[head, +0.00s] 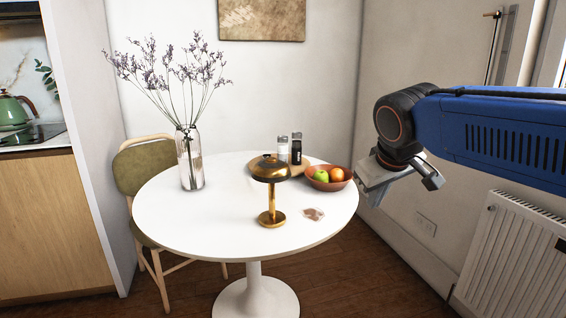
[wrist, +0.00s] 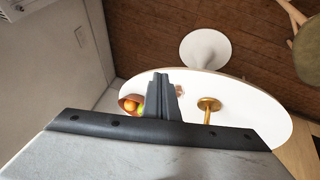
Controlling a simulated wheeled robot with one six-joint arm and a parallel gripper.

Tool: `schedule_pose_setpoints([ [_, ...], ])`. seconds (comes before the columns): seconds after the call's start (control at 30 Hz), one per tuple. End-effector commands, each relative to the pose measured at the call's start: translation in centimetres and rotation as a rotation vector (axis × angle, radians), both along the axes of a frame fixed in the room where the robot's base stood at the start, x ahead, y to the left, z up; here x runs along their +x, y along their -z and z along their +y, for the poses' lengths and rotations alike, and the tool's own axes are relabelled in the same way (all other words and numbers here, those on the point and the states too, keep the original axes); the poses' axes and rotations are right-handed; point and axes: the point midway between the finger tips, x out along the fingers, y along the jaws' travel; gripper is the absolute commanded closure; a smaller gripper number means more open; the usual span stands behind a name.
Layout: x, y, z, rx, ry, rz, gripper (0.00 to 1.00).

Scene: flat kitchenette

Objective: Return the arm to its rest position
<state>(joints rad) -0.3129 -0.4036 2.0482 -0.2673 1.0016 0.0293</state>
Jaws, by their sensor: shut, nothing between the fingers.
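My gripper (head: 378,186) hangs in the air to the right of the round white table (head: 170,222), with my blue arm reaching in from the right edge of the head view. In the wrist view its dark fingers (wrist: 162,98) are together with nothing between them. The fingers are apart from everything on the table. The wrist view looks at the table from an unusual angle, with the table's stem and base (wrist: 205,50) above the top. The fingers there hide part of the fruit bowl (wrist: 128,104).
The table carries a gold lamp (head: 271,190), a vase of dried stems (head: 190,165), a fruit bowl (head: 328,185), two shakers on a board and a small brown item (head: 313,214). A green chair (head: 150,167) stands left. A radiator (head: 505,255) and walls are close at right.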

Motion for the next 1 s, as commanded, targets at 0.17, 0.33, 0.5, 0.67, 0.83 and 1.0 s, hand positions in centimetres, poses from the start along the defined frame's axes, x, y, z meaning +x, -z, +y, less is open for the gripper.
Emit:
schedule_pose_setpoints([
  [0.17,-6.4,4.9,-4.0,0.065,0.095,0.045,1.0],
  [0.33,-12.4,9.9,-6.4,0.132,0.185,0.081,1.0],
  [0.5,-17.2,14.5,-7.5,0.194,0.262,0.106,1.0],
  [0.67,-19.6,17.0,-7.7,0.227,0.302,0.119,1.0],
  [0.83,-20.3,17.8,-7.8,0.237,0.314,0.123,1.0],
  [1.0,-20.3,17.8,-7.8,0.237,0.313,0.123,1.0],
])
